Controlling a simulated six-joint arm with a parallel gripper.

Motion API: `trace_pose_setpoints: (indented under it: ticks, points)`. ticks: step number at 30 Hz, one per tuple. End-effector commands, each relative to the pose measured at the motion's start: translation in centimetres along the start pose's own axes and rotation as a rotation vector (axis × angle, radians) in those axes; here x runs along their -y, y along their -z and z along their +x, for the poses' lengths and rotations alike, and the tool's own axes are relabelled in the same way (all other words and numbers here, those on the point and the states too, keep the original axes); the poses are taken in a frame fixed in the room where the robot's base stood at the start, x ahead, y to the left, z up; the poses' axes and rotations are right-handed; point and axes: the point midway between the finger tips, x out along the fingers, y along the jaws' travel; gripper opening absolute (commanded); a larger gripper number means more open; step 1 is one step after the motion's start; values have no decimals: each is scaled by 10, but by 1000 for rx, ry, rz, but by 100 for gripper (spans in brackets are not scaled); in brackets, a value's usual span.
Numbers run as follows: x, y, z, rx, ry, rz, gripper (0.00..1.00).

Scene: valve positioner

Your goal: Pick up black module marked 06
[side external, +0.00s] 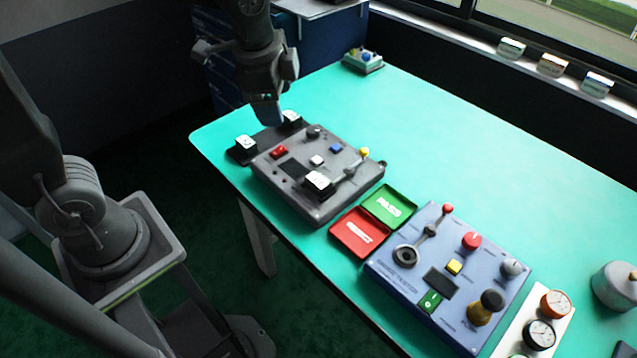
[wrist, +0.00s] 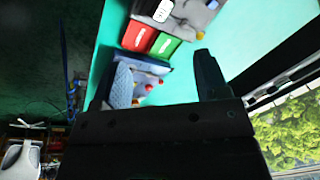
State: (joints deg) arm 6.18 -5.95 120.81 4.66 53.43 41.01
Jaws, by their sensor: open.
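Small black modules with white labelled tops show in the side view: one at the left on a dark plate (side external: 245,145), one behind it (side external: 291,118), and one on the grey box (side external: 318,183). The numbers are too small to read, so I cannot tell which is 06. My gripper (side external: 268,112) hangs above the back left end of the grey box, close to the rear module, pointing down. In the wrist view my gripper (wrist: 245,75) is dark and open, with nothing seen between its fingers. A white label (wrist: 163,10) shows at the top of that view.
The grey box (side external: 340,200) has knobs and a lever. Green (side external: 390,205) and red (side external: 359,233) trays lie beside it, then a blue tester panel (side external: 400,272). Gauges (side external: 540,334) and a grey canister (side external: 617,288) stand at the right. The table's back middle is clear.

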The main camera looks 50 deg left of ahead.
Motion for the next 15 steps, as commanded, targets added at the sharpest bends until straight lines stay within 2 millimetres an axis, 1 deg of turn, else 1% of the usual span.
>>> trace_pose_setpoints:
  ticks: [1, 3, 6, 9, 12, 15]
  points:
    - [5, 12, 16, 31, -26, 98, 68]
    - [11, 27, 36, 63, -55, 236, 68]
    - [16, 44, 65, 101, -97, 415, 68]
    - [18, 56, 90, 127, -135, 558, 68]
    - [19, 64, 107, 141, -159, 656, 68]
    - [18, 68, 116, 148, -173, 705, 68]
